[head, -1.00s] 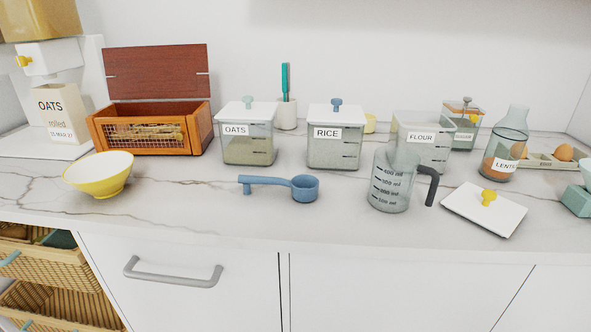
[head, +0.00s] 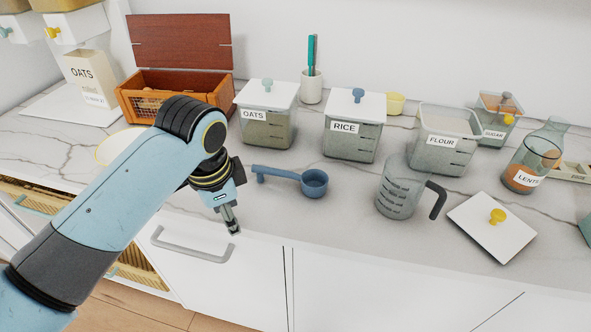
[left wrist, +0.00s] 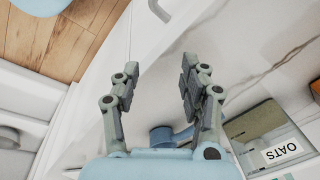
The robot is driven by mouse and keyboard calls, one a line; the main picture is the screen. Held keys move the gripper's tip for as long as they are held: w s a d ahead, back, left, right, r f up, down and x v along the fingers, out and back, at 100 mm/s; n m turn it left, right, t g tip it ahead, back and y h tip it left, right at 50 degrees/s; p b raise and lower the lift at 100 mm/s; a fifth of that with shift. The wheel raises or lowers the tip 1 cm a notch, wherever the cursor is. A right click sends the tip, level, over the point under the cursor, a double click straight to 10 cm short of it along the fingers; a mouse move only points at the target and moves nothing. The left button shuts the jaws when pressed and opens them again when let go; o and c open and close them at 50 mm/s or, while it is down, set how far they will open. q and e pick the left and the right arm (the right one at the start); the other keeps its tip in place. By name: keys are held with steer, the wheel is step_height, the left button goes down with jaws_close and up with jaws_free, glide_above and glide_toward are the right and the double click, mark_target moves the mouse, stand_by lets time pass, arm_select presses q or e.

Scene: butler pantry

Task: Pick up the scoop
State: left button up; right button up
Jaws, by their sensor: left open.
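The blue scoop (head: 313,183) lies on the marble counter, its round cup to the right and its handle pointing left. My left gripper (head: 233,228) is open and empty at the counter's front edge, to the left of and nearer than the scoop handle; they are apart. In the left wrist view the open jaws (left wrist: 157,85) frame the white cabinet front and counter edge. Part of a blue thing, likely the scoop (left wrist: 161,136), shows low between the fingers. My right gripper is not in view.
Behind the scoop stand the oats container (head: 266,117) and the rice container (head: 353,128). A measuring jug (head: 397,190) stands right of it, with a white lid (head: 480,235) beyond. A drawer handle (head: 190,250) juts out below.

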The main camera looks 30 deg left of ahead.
mark_target(261, 167)
arm_select(q)
steer(key=w+r+m, duration=0.2)
steer(key=w+r, duration=0.1)
steer(key=w, duration=0.1)
steer(key=w+r+m+g, duration=0.1)
steer(key=w+r+m, duration=0.2)
steer(key=w, duration=0.2)
steer(key=w+r+m+p, duration=0.1)
steer(key=w+r+m, duration=0.1)
steer(key=w+r, duration=0.1)
steer(key=shift+w+a+m+g+h, duration=0.15)
steer(key=shift+w+m, duration=0.05)
steer(key=shift+w, duration=0.25)
steer(key=shift+w+a+m+g+h, duration=0.1)
steer(key=shift+w+m+g+h, duration=0.1)
steer(key=shift+w, duration=0.2)
step_height(261, 167, down, 5)
steer(key=shift+f, duration=0.15)
steer(key=f, duration=0.3)
steer(key=f+p, duration=0.1)
steer(key=shift+s+a+f, duration=0.25)
steer(key=shift+a, duration=0.15)
steer(key=shift+f, duration=0.4)
steer(key=shift+c, duration=0.2)
jaws_close()
